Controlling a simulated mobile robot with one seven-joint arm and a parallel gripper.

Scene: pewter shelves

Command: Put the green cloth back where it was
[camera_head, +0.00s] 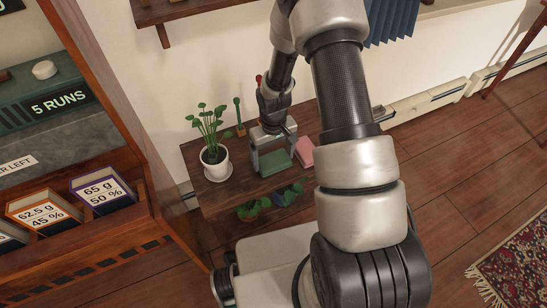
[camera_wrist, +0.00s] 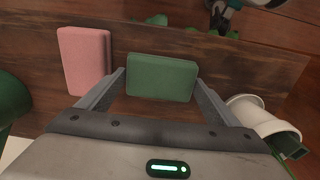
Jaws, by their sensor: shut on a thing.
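The green cloth (camera_wrist: 161,78) is a flat, folded block. In the wrist view it lies between the two fingers of my gripper (camera_wrist: 160,88), which are shut on it at its left and right sides. In the head view the green cloth (camera_head: 275,162) shows under my gripper (camera_head: 273,160), over the top of a small dark wooden shelf unit (camera_head: 240,190). I cannot tell whether the cloth touches the shelf top. A pink cloth (camera_wrist: 84,60) lies just left of the gripper in the wrist view; in the head view it (camera_head: 304,151) is to the right.
A white pot (camera_head: 217,168) with a green plant stands on the shelf top, left of my gripper. More leafy things (camera_head: 254,208) sit on the lower shelf. A cabinet (camera_head: 150,190) with labelled boxes is at the left.

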